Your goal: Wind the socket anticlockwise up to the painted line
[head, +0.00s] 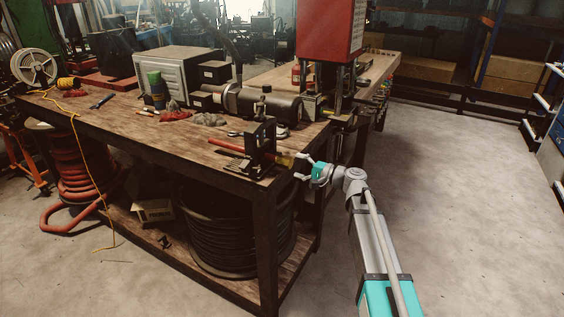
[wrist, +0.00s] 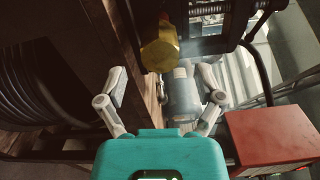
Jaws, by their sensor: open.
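The socket (head: 285,160) is a yellow, brass-coloured fitting on the end of a red hose (head: 228,145), at the near right corner of the workbench. In the wrist view the socket (wrist: 160,52) shows flat faces. The hose runs through a black upright clamp (head: 262,145). My gripper (head: 303,168) is just right of the socket, its fingers pointing at it. In the wrist view my gripper (wrist: 161,72) is open, with one finger on either side below the socket and nothing held. I cannot make out the painted line.
The wooden workbench (head: 150,144) carries a grey box (head: 180,70) and a dark cylindrical machine (head: 268,106). A red-headed press (head: 325,30) stands behind. In the wrist view a red box (wrist: 270,135) is at lower right. The floor to the right is clear.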

